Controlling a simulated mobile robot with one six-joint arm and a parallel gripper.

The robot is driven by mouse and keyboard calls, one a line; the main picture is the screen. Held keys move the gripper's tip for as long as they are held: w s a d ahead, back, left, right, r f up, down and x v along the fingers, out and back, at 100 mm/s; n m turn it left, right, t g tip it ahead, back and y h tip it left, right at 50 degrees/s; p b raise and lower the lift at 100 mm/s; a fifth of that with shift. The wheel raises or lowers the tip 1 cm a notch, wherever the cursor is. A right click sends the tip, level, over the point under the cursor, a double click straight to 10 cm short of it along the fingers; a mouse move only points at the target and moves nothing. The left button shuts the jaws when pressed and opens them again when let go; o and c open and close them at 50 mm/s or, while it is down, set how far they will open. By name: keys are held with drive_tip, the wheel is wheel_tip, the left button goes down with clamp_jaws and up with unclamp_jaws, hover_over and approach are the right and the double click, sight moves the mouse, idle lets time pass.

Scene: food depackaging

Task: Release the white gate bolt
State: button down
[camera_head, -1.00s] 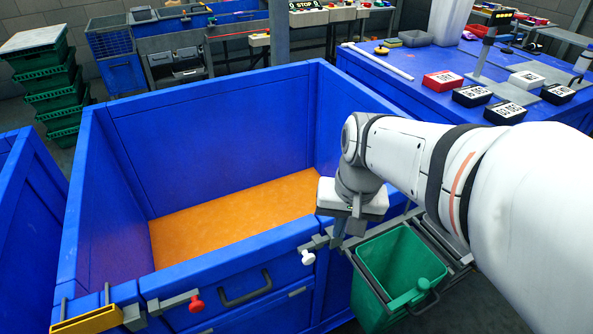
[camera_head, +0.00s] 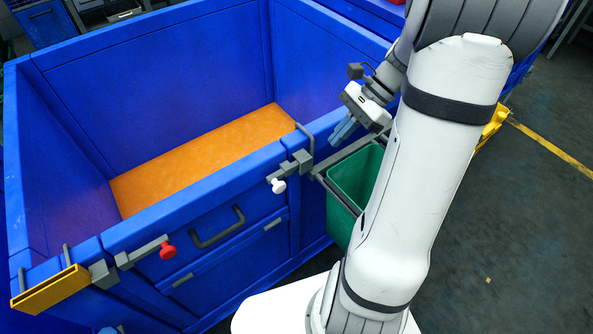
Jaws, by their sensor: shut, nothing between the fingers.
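The white gate bolt knob (camera_head: 278,186) sits on a grey bolt bar at the right end of the gate on the front wall of the blue bin (camera_head: 215,180). A red bolt knob (camera_head: 168,252) sits on a similar bar at the gate's left end. My gripper (camera_head: 341,133) is shut and empty, its blue-grey fingers pointing down and left. It is right of and above the white knob, near the bin's right front corner, apart from the knob. My arm rises at the right and hides part of the scene behind it.
A green bucket (camera_head: 347,182) hangs on a grey rail right of the bolt, below my gripper. A dark handle (camera_head: 219,228) is on the gate. A yellow bracket (camera_head: 50,292) is at the bin's front left. An orange floor (camera_head: 200,160) lines the bin. Open floor lies at right.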

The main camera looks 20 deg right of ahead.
drive_tip(key=shift+a, duration=0.15)
drive_tip(key=b+x, duration=0.1)
drive_tip(key=x, duration=0.9)
drive_tip(key=shift+s+f, duration=0.1)
drive_tip(key=shift+f, duration=0.15)
drive_tip(key=a, duration=0.2)
drive_tip(key=shift+s+a, duration=0.15)
drive_tip(key=shift+a, duration=0.1)
drive_tip(key=shift+a+f, duration=0.1)
drive_tip(key=shift+a, duration=0.5)
